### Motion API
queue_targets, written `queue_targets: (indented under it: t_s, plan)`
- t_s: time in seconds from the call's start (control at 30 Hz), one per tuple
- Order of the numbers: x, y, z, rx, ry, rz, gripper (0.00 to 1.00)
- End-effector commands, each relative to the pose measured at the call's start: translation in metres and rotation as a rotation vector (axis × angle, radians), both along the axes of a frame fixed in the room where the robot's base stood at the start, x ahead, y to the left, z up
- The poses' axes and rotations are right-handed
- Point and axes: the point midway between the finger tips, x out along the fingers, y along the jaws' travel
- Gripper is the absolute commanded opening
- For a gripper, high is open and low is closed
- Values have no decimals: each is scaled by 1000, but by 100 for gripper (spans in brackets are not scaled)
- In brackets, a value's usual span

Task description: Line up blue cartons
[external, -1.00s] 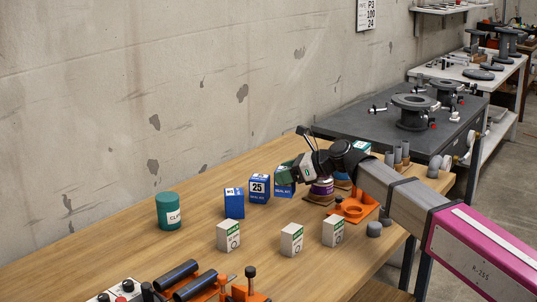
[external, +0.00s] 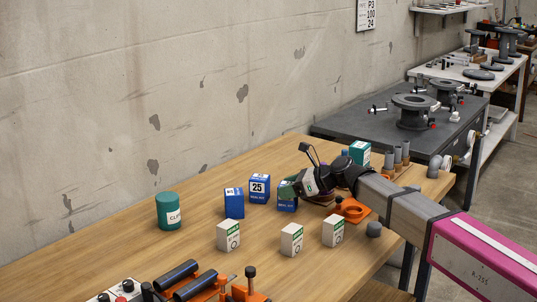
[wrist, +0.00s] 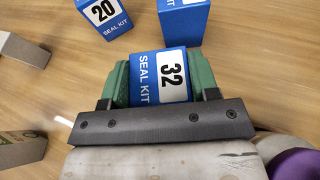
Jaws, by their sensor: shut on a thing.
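Three blue seal kit cartons are in view. The carton marked 25 (external: 259,190) stands upright on the wooden table, with another blue carton (external: 234,205) upright to its left and nearer the camera. In the wrist view, the carton marked 20 (wrist: 105,22) and a second blue carton (wrist: 184,24) stand ahead of the fingers. My gripper (wrist: 157,80) has green fingers closed on the sides of the blue carton marked 32 (wrist: 160,66). In the external view, the held carton (external: 287,205) is right of the carton marked 25, partly hidden by my gripper (external: 289,190). I cannot tell whether it touches the table.
Several white-green boxes (external: 291,240) stand in front of the blue cartons. A teal canister (external: 169,211) stands at the left. An orange fixture (external: 352,210) and a teal carton (external: 360,153) are at the right. A purple round thing (wrist: 293,165) is beside my gripper.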

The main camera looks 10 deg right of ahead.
Motion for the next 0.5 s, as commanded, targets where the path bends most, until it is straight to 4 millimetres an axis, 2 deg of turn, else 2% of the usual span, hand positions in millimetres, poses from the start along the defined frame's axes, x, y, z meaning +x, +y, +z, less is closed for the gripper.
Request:
queue_targets:
  t_s: [0.03, 0.1, 0.5]
  plan:
    - [0, 0, -1, 0, 0, 0, 61]
    - [0, 0, -1, 0, 0, 0, 80]
    - [-2, -4, 4, 0, 0, -1, 80]
